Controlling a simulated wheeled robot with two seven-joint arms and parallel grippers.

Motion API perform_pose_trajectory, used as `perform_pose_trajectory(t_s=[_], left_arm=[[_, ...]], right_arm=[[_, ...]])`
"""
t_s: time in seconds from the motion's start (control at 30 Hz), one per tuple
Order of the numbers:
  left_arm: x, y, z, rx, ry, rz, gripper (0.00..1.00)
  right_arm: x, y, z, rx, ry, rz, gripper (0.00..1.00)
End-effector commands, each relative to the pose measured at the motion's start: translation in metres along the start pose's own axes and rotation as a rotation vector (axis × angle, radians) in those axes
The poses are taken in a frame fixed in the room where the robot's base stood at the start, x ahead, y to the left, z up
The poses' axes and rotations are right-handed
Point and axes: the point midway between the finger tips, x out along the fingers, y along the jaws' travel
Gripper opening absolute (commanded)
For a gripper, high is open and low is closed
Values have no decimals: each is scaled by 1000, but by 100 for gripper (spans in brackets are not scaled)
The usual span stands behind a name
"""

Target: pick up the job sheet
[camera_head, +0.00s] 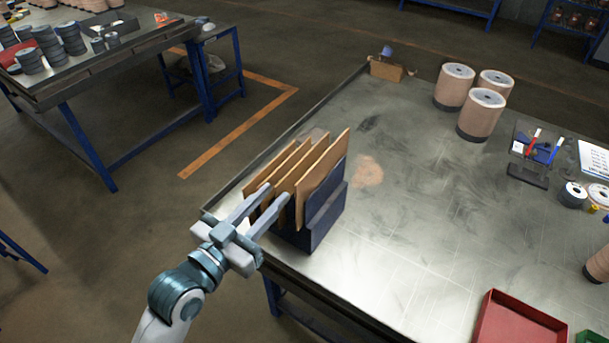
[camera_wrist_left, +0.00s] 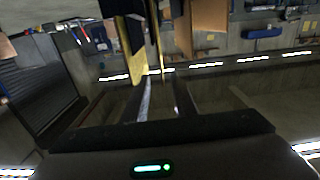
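A white printed sheet (camera_head: 594,160), which looks like the job sheet, lies flat at the right edge of the head view, partly cut off. My left gripper (camera_head: 279,191) is at the near left side of a dark blue rack (camera_head: 322,217) holding several upright tan boards (camera_head: 325,168). Its two fingers are apart, with the tips at the boards' edges. In the left wrist view, a thin board edge (camera_wrist_left: 158,45) shows between the fingers (camera_wrist_left: 163,98); I cannot tell whether they touch it. My right gripper is not in view.
Several tan rolls (camera_head: 481,115) stand at the table's back. A dark pen holder (camera_head: 530,165) and tape rolls (camera_head: 573,194) are near the sheet. A red tray (camera_head: 518,322) is at the front right. The middle of the table (camera_head: 420,230) is clear.

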Motion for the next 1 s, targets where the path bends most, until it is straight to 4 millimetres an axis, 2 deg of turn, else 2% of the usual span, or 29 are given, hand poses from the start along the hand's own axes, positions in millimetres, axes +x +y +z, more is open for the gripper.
perform_pose_trajectory(t_s=[0.03, 0.2, 0.4, 0.83, 1.0], left_arm=[[10, -1, -4, -2, 1, -1, 25], [40, 0, -3, -2, 0, 0, 25], [63, -1, -1, 0, 0, 0, 25], [67, -1, 0, 1, -1, -1, 25], [75, -1, -1, -1, -1, -1, 25]], right_arm=[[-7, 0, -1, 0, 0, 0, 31], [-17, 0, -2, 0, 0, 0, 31], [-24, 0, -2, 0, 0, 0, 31], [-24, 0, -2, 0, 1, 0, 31], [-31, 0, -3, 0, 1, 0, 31]])
